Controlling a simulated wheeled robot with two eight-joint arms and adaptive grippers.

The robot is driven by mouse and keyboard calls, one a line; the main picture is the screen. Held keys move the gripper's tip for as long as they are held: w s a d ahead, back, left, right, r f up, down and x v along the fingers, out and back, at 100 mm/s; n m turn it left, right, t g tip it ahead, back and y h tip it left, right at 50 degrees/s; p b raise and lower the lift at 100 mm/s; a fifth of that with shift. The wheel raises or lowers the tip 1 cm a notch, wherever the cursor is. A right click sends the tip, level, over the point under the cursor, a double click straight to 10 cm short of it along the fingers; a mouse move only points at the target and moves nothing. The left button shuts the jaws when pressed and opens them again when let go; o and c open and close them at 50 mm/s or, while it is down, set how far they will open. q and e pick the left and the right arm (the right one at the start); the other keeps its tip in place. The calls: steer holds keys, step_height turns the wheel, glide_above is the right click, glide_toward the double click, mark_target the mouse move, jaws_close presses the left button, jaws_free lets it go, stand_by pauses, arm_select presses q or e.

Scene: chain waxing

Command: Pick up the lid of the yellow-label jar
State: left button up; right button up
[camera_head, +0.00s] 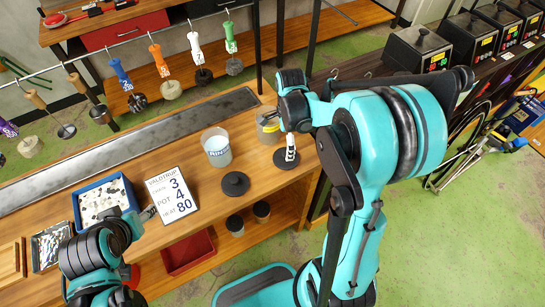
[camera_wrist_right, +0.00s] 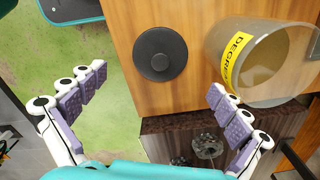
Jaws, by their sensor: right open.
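The yellow-label jar (camera_head: 268,128) is a clear glass on the wooden bench, partly hidden by my right arm. In the right wrist view the jar (camera_wrist_right: 270,60) stands right of its lid. The lid is a round black disc with a small centre knob; it lies flat on the bench (camera_wrist_right: 160,53) and shows behind a finger in the head view (camera_head: 279,158). My right gripper (camera_head: 290,142) is open and empty above the lid; its fingers (camera_wrist_right: 158,82) spread to either side, apart from it. My left gripper (camera_head: 150,213) is beside the white sign, its jaws unclear.
A second black lid (camera_head: 235,184) lies in front of the RINSE jar (camera_head: 217,150). A white sign (camera_head: 172,203) and a blue tray (camera_head: 78,212) are to the left. Tagged tools hang from a rail behind. Black heating pots (camera_head: 418,48) stand at the right.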

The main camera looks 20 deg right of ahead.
mark_target(279, 156)
step_height(279, 156, down, 8)
steer(key=shift+d+r+b, duration=0.15)
steer(key=shift+r+b, duration=0.05)
steer(key=shift+b, duration=1)
steer(key=shift+c, duration=0.3)
steer(key=c, duration=1)
steer(key=shift+s+r, duration=0.1)
steer(key=c, duration=0.6)
steer(key=shift+c, duration=0.5)
